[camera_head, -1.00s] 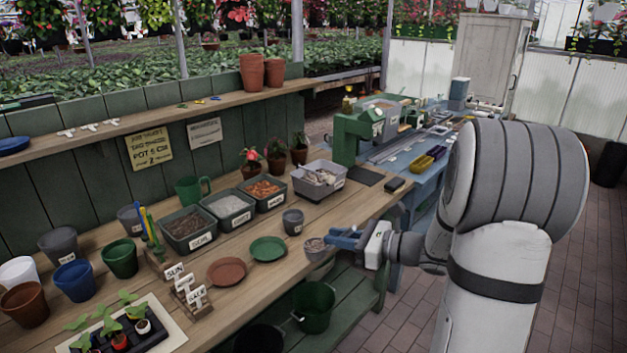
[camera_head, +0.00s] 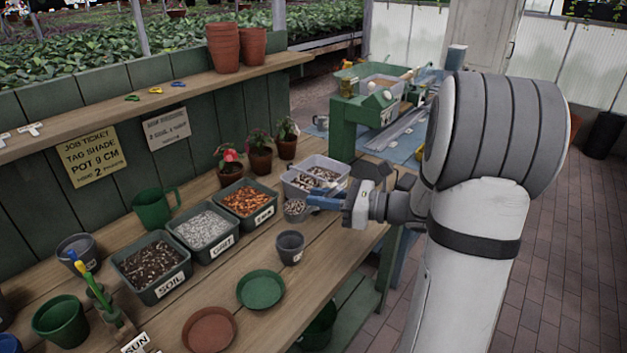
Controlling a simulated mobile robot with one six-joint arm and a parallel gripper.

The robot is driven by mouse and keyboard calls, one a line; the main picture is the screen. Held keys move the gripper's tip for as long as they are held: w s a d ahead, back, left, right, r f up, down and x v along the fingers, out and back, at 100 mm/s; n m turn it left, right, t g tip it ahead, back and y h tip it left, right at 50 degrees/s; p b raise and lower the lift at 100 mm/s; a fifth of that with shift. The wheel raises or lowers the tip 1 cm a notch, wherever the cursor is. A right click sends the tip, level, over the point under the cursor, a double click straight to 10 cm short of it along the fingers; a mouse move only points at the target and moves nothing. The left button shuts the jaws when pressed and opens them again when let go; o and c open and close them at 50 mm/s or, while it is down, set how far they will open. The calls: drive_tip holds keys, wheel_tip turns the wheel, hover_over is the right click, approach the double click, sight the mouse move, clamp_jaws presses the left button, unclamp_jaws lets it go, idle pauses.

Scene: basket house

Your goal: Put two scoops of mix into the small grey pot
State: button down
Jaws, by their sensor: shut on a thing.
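The small grey pot (camera_head: 290,249) stands upright on the bench, in front of the labelled tubs; its inside looks dark and its contents cannot be made out. My gripper (camera_head: 322,202), with blue fingers, is shut on a small grey scoop (camera_head: 296,215) that has speckled mix in it. The scoop is behind the pot, at the near side of the light grey mix tub (camera_head: 335,163). The tub holds brown and white speckled mix. Whether the scoop touches the tub's rim cannot be told.
Tubs of soil (camera_head: 150,263), grit (camera_head: 202,229) and orange-brown chips (camera_head: 246,200) stand left of the mix tub. Green (camera_head: 261,289) and terracotta (camera_head: 209,330) saucers lie in front. Flowering pots (camera_head: 260,160) stand behind. The bench around the grey pot is clear.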

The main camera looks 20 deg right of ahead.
sight(286, 206)
drive_tip(key=shift+w+a, duration=0.1)
drive_tip(key=shift+w, duration=0.2)
drive_tip(key=shift+w+a+r+g+h+p, duration=0.2)
drive_tip(key=shift+g+h+p, duration=0.25)
drive_tip(key=shift+p, duration=0.55)
drive_tip(key=shift+w+a+g+h+p, duration=0.25)
drive_tip(key=shift+a+g+h+p, duration=0.25)
drive_tip(key=shift+p, duration=0.5)
drive_tip(key=h+p, duration=0.1)
drive_tip(key=p, duration=0.1)
drive_tip(key=w+a+g+h+p, duration=0.1)
drive_tip(key=p, duration=0.2)
drive_tip(key=shift+a+f+g+h, duration=0.25)
drive_tip(key=shift+f+h, duration=0.1)
drive_tip(key=a+g+h+p, duration=0.1)
drive_tip(key=p, duration=0.4)
drive_tip(key=w+a+g+h+p, duration=0.1)
drive_tip(key=h+p, duration=0.1)
drive_tip(key=p, duration=0.3)
drive_tip(key=shift+w+a+h, duration=0.25)
drive_tip(key=shift+w+h, duration=0.05)
drive_tip(key=shift+w+a+f+g, duration=0.1)
drive_tip(key=shift+a+f+g, duration=0.1)
drive_tip(key=shift+f+g, duration=0.1)
drive_tip(key=shift+w+a+g+h, duration=0.35)
drive_tip(key=shift+a+g+h, duration=0.15)
drive_tip(key=shift+h, duration=0.5)
